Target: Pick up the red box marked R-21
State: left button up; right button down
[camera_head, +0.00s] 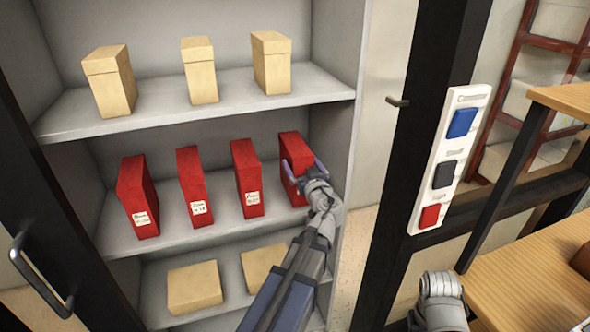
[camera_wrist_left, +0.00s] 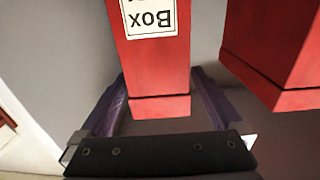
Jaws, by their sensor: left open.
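Several red boxes stand upright in a row on the middle shelf. My left gripper (camera_head: 303,172) is at the front of the rightmost red box (camera_head: 294,147), open, with a finger on each side of it. In the left wrist view this box (camera_wrist_left: 158,75) is between the two purple fingers (camera_wrist_left: 163,100), with gaps beside it. Its white label reads "Box" upside down; the number is cut off. In the head view my gripper hides most of that label. The labels on the other red boxes are too small to read surely.
A neighbouring red box (camera_wrist_left: 275,50) stands close beside in the left wrist view. Beige boxes (camera_head: 200,70) stand on the upper shelf, others (camera_head: 194,287) below. The cabinet's side wall (camera_head: 342,120) is close to the right. A switch panel (camera_head: 449,160) and wooden table (camera_head: 530,265) are further right.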

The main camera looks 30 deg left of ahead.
pick_arm(q)
jog(key=shift+x, duration=2.65)
jog(key=shift+d+f, duration=0.1)
jog(key=shift+f, duration=0.1)
grip_shut()
